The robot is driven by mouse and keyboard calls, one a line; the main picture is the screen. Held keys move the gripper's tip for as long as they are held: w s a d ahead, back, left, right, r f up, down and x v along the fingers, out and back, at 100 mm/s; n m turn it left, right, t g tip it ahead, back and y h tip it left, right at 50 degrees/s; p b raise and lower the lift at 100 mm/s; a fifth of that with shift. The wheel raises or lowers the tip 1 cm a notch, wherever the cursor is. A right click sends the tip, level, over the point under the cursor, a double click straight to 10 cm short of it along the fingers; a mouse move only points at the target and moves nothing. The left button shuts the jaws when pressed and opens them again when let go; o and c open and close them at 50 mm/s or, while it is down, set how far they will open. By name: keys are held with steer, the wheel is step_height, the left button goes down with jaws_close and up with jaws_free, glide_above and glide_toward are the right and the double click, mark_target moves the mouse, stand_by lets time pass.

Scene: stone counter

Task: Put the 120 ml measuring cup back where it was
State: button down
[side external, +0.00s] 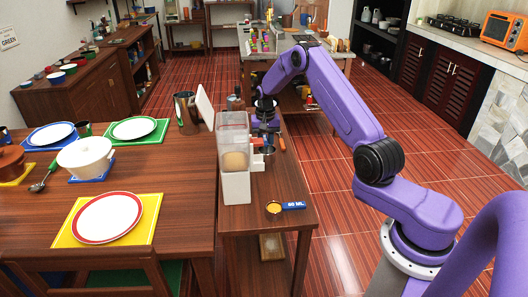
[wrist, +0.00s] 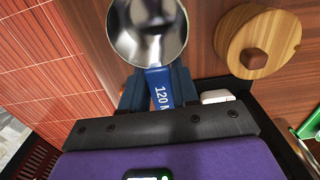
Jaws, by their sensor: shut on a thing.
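The 120 ml measuring cup is a shiny metal bowl (wrist: 147,35) with a blue handle marked "120 M", the rest of the label hidden. In the wrist view my gripper (wrist: 158,88) is shut on that blue handle, with one finger on each side. The bowl points away from the gripper, and its inside looks empty. In the side view my gripper (side external: 265,118) is over the narrow wooden side table (side external: 262,228), behind the clear container. The held cup is mostly hidden there, and I cannot tell its height above the table.
A second cup marked "60 ML" (side external: 292,206) lies at the table's near end. A tall clear-and-white container (side external: 236,187) stands close to my gripper. A metal pitcher (side external: 187,112) is to the left. A round wooden knobbed lid (wrist: 287,30) is right of the held cup.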

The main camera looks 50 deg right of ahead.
mark_target(264, 151)
steer(key=shift+w+d+f, duration=0.1)
steer(key=shift+w+f, duration=0.2)
steer(key=shift+f, duration=0.1)
steer(key=shift+w+f, duration=0.2)
steer(key=shift+f, duration=1.5)
steer(key=c, duration=0.8)
jaws_free()
steer(key=shift+f, duration=0.15)
steer(key=shift+c, duration=0.2)
step_height(264, 151, up, 12)
steer(key=shift+r, duration=0.2)
